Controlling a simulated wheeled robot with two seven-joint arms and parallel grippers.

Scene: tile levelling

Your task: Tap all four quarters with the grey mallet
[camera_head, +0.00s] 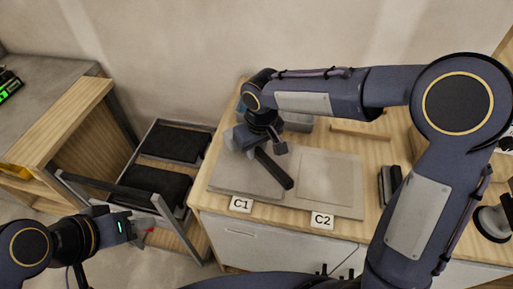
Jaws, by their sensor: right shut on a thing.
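My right gripper (264,136) is shut on the grey mallet and holds it over the wooden worktop. The mallet's dark handle (274,170) slants down to the right, and its grey head (238,139) shows at the upper left, partly hidden by the gripper. Below it lies a grey tile (232,177) behind the label C1 (241,204). A paler tile (330,178) lies to its right, behind the label C2 (322,220). I cannot tell whether the mallet touches the C1 tile. My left gripper (140,231) is low at the left, away from the tiles; its jaw state is unclear.
A grey block (298,122) and a wooden strip (360,133) lie behind the tiles. A dark object (389,184) stands right of C2. A rack with black pads (174,143) stands left of the worktop. My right arm spans the worktop's right side.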

